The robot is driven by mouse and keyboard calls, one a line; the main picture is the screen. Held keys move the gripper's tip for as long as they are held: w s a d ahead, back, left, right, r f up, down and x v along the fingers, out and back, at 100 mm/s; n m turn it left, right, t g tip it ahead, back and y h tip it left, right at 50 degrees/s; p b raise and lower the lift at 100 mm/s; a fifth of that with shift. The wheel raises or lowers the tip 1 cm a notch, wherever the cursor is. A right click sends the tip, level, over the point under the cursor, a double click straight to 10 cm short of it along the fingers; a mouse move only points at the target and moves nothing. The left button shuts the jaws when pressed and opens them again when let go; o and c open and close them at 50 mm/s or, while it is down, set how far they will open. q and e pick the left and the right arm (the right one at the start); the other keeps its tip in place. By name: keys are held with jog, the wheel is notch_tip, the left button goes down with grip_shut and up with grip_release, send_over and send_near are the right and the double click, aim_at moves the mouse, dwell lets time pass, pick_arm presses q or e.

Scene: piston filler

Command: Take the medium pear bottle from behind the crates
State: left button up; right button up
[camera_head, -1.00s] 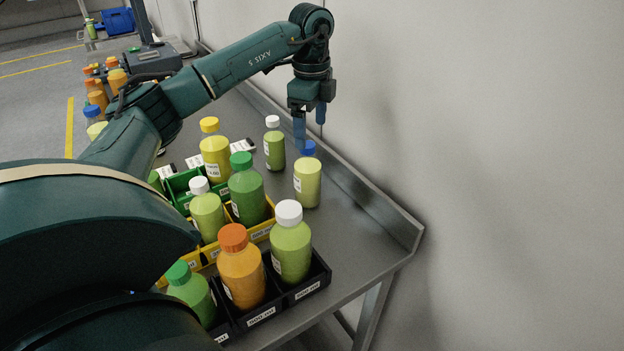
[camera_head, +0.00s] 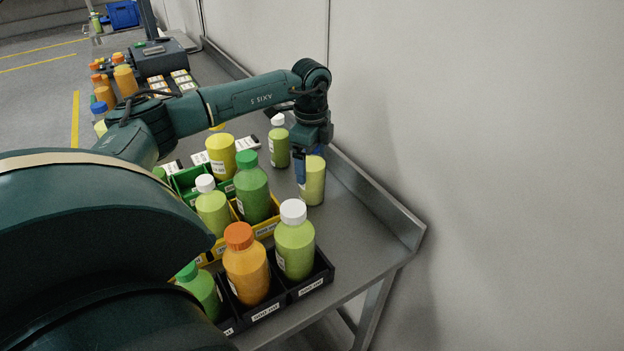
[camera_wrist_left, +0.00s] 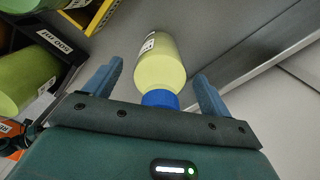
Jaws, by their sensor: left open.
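A pale yellow-green bottle (camera_head: 314,184) with a blue cap stands upright on the metal table behind the crates, near the wall side. I take it for the pear bottle; its label is too small to read. My left gripper (camera_head: 307,168) is over its top, pointing down and open, and hides the cap. In the left wrist view the bottle (camera_wrist_left: 158,66) and its blue cap (camera_wrist_left: 160,99) lie between the two spread blue fingers (camera_wrist_left: 159,72), with gaps on both sides. My right gripper is not in view.
A smaller green bottle (camera_head: 279,146) with a white cap stands just left of it. A black crate (camera_head: 318,275), a yellow crate (camera_head: 268,229) and a green crate (camera_head: 184,181) hold several bottles in front. A raised table edge (camera_head: 375,198) runs along the wall.

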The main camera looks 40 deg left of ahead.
pick_arm(q)
jog(key=c, duration=1.8)
